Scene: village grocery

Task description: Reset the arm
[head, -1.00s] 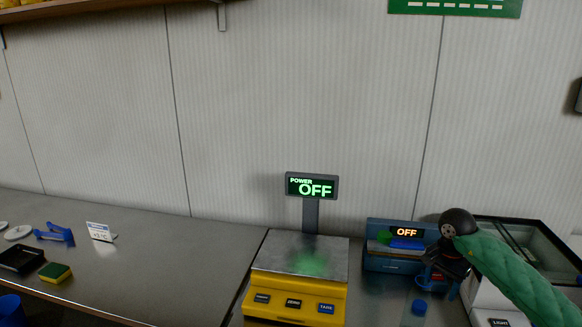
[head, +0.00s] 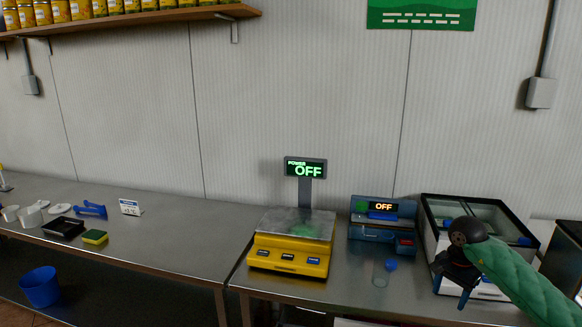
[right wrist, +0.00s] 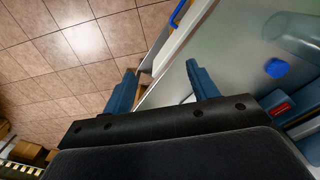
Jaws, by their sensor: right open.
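My right gripper (head: 455,283) shows at the right of the head view, at the end of my green-sleeved arm, in front of the glass-topped case. In the right wrist view its two blue fingers (right wrist: 160,92) stand wide apart with nothing between them. It is open and empty, over the counter's front edge with the tiled floor below. My left gripper is in neither view.
A yellow scale (head: 288,254) with a display reading "POWER OFF" stands on the steel counter. Right of it are a blue device (head: 358,231) reading "OFF", a blue cap (head: 391,265) by a clear cylinder, and the case (head: 428,222). A blue bucket (head: 40,287) sits lower left.

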